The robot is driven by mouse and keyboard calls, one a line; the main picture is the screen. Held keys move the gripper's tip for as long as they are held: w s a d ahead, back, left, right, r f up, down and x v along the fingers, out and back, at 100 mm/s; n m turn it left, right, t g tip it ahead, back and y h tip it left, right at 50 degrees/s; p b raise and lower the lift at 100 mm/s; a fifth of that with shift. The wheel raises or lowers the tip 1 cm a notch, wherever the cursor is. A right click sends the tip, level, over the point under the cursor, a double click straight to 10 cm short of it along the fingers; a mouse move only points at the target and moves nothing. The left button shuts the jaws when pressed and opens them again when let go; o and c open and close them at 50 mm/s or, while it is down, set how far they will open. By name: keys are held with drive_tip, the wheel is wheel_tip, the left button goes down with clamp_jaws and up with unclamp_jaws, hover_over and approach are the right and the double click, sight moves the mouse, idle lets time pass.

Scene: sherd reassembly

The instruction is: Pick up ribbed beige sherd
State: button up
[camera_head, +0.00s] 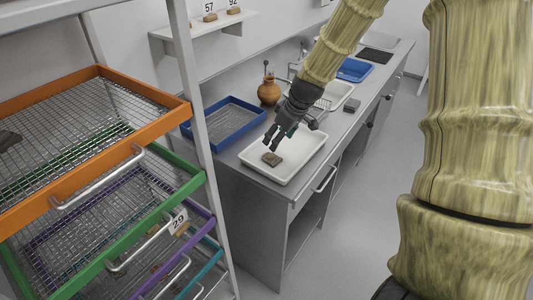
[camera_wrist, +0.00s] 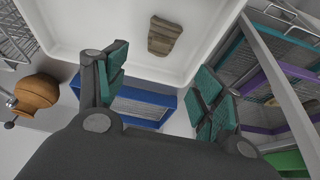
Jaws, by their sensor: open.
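The ribbed beige sherd (camera_head: 272,159) lies alone in the white tray (camera_head: 304,162) on the near end of the counter. In the wrist view the sherd (camera_wrist: 164,36) is brownish-beige with ridges, beyond the fingertips and between their lines. My gripper (camera_head: 276,139) is above the tray, a little above the sherd and apart from it. In the wrist view my gripper (camera_wrist: 160,85) is open and empty, its green-padded fingers spread wide.
A blue mesh tray (camera_head: 225,122) and an orange-brown jug (camera_head: 269,91) stand behind the white tray. A rack with orange (camera_head: 95,138), green and purple mesh drawers stands at left. Another white tray (camera_head: 340,94) and a blue tray (camera_head: 354,70) lie further along the counter.

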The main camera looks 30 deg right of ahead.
sight(272, 155)
drive_tip(key=x, duration=0.4)
drive_tip(key=shift+s+d+f+p, duration=0.15)
drive_tip(key=shift+d+p, duration=0.15)
drive_tip(key=shift+p, duration=0.05)
drive_tip(key=shift+a+f+p, duration=0.2)
drive_tip(key=shift+f+p, duration=0.2)
drive_tip(key=shift+f, duration=0.45)
drive_tip(key=shift+p+x, duration=0.55)
drive_tip(key=shift+x, duration=1.5)
drive_tip(key=shift+d, duration=0.1)
drive_tip(key=c, duration=1.1)
